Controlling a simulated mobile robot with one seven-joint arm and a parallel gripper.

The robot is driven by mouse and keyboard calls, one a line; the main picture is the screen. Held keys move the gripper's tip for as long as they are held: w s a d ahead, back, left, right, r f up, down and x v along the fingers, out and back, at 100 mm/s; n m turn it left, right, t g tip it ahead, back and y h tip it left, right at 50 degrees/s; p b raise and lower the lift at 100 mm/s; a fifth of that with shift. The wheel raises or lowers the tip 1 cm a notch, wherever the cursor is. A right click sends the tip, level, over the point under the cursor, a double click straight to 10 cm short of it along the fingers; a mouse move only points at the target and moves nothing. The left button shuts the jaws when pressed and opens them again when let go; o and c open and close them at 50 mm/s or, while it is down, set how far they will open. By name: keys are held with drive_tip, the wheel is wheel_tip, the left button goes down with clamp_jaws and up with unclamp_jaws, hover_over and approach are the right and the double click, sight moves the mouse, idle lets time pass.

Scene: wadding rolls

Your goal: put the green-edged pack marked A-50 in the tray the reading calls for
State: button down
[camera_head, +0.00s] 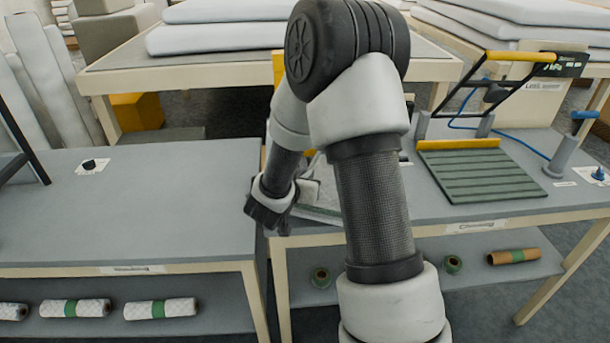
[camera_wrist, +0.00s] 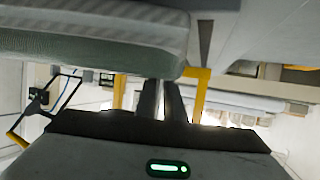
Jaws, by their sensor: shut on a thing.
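I take this to be the green-edged pack; no A-50 mark is readable. In the head view a pale, greenish-edged piece (camera_head: 322,208) shows partly behind my arm; I cannot tell whether it is the same thing. No tray is clearly visible. A dark display (camera_head: 565,64) has small green text, unreadable here.
A green ribbed plate (camera_head: 480,174) with a yellow bar and raised frame (camera_head: 500,75) stands on the right table. The left table (camera_head: 150,215) is mostly clear, with a small black knob (camera_head: 90,164). Wrapped rolls (camera_head: 160,308) lie on the lower shelf.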

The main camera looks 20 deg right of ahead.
drive_tip(key=shift+f+b, duration=0.15)
drive_tip(key=shift+b, duration=0.15)
drive_tip(key=c, duration=1.9)
unclamp_jaws()
drive_tip(key=shift+o, duration=0.2)
drive_tip(key=shift+r, duration=0.2)
